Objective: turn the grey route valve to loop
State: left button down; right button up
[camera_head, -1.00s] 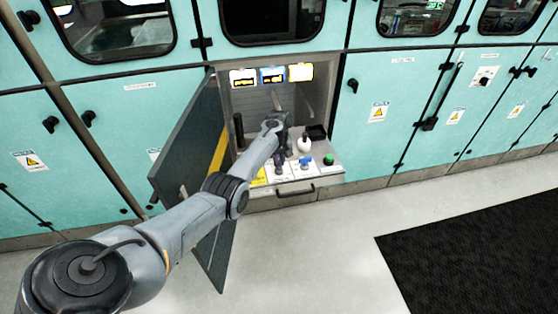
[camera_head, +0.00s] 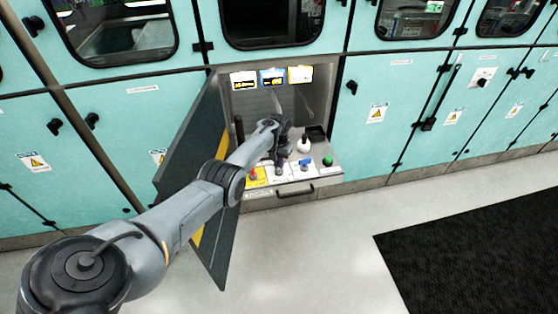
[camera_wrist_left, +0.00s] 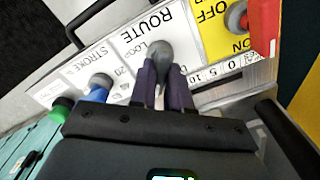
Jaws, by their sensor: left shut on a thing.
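The grey route valve (camera_wrist_left: 161,52) stands on the white ROUTE panel (camera_wrist_left: 125,40) in the left wrist view. Its rounded end points toward the ROUTE lettering and partly covers a small label beginning "LOO". My left gripper (camera_wrist_left: 162,85) is shut on the valve, with a dark finger on each side of its handle. In the head view the left gripper (camera_head: 281,157) is inside the open bay, and the grey valve (camera_head: 279,170) shows just below it. My right gripper is not in view.
A red handle (camera_wrist_left: 264,28) on a yellow ON/OFF panel is beside the valve; a blue knob (camera_wrist_left: 100,82) and green knob (camera_wrist_left: 62,104) are on the other side. A white bulb-shaped item (camera_head: 304,145) stands behind. The open door (camera_head: 190,140) flanks my arm.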

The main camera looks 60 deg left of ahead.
pick_arm(q)
jog(key=m, duration=0.4)
jog(key=shift+m, duration=0.3)
jog(key=m+b, duration=0.1)
jog(key=m, duration=0.4)
jog(key=shift+m, duration=0.3)
jog(key=c, duration=1.1)
grip_release()
